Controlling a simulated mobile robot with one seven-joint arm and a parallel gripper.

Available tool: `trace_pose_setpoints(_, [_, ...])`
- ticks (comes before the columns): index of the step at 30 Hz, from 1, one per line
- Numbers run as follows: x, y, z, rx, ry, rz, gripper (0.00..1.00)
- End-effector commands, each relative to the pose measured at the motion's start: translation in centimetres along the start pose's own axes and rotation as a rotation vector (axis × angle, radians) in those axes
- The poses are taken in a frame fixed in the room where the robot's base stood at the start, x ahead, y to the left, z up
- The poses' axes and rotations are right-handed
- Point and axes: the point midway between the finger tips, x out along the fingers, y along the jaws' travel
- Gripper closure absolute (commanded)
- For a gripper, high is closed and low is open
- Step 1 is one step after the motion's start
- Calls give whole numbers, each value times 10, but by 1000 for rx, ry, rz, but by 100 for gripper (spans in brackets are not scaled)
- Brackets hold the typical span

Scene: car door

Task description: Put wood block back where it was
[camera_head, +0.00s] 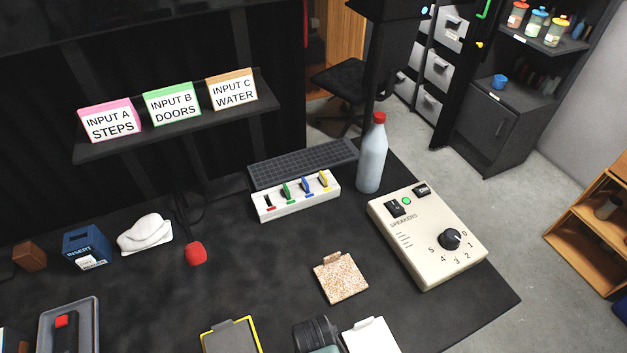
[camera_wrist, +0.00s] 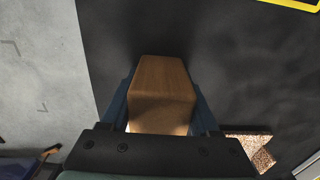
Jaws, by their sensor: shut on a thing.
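In the wrist view, my gripper (camera_wrist: 162,104) is shut on a wood block (camera_wrist: 160,82). The block is light brown with bevelled edges and sits between the two blue fingers. Below it is the black table surface. I cannot tell how high the block is above it. The held block does not show in the head view. In the head view, another brown wood-coloured block (camera_head: 30,256) stands at the far left of the table, left of a blue INSERT box (camera_head: 87,247).
The table (camera_head: 270,285) also holds a speckled tile (camera_head: 341,278), a yellow-edged clipboard (camera_head: 231,337), a speaker box (camera_head: 428,235), a red-capped bottle (camera_head: 371,158), a switch strip (camera_head: 296,196), a red-headed microphone (camera_head: 196,254) and a grey tray (camera_head: 90,330).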

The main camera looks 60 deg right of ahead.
Motion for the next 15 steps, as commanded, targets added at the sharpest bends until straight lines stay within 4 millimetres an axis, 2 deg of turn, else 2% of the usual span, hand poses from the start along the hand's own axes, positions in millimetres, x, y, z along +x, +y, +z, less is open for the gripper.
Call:
trace_pose_setpoints(5, [4, 0, 0, 0, 0, 0, 100])
trace_pose_setpoints(6, [3, 0, 0, 0, 0, 0, 34])
trace_pose_setpoints(10, [3, 0, 0, 0, 0, 0, 11])
trace_pose_setpoints(11, [3, 0, 0, 0, 0, 0, 8])
trace_pose_setpoints(15, [3, 0, 0, 0, 0, 0, 8])
